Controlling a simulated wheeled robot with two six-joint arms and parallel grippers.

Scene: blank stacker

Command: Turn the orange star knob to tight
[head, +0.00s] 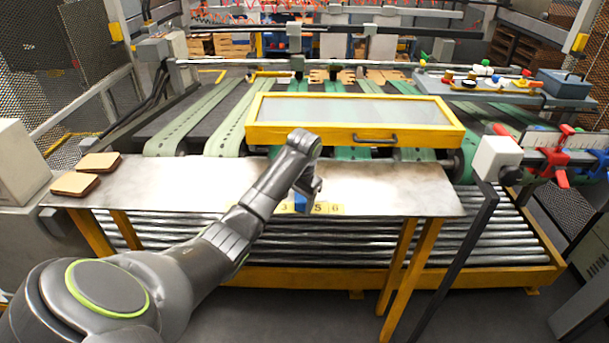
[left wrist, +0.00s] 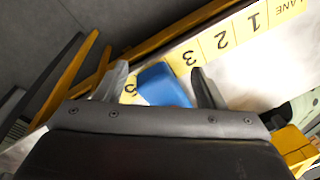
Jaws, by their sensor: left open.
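I cannot pick out an orange star knob for sure in either view. My left gripper (head: 309,193) hangs over the front edge of the pale metal table (head: 392,185), open, beside a small blue piece (head: 300,203) at the yellow number strip (head: 329,209). In the left wrist view, the blue piece (left wrist: 162,85) shows between the two spread fingers of the left gripper (left wrist: 159,85); I cannot tell whether they touch it. The strip (left wrist: 222,40) runs beside it with upside-down numbers. My right gripper is not in view.
A yellow-framed clear cover (head: 350,109) lies behind the table. Red and blue clamps (head: 558,158) sit on a rail at the right. A tray with small coloured parts (head: 490,82) stands at the back right.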

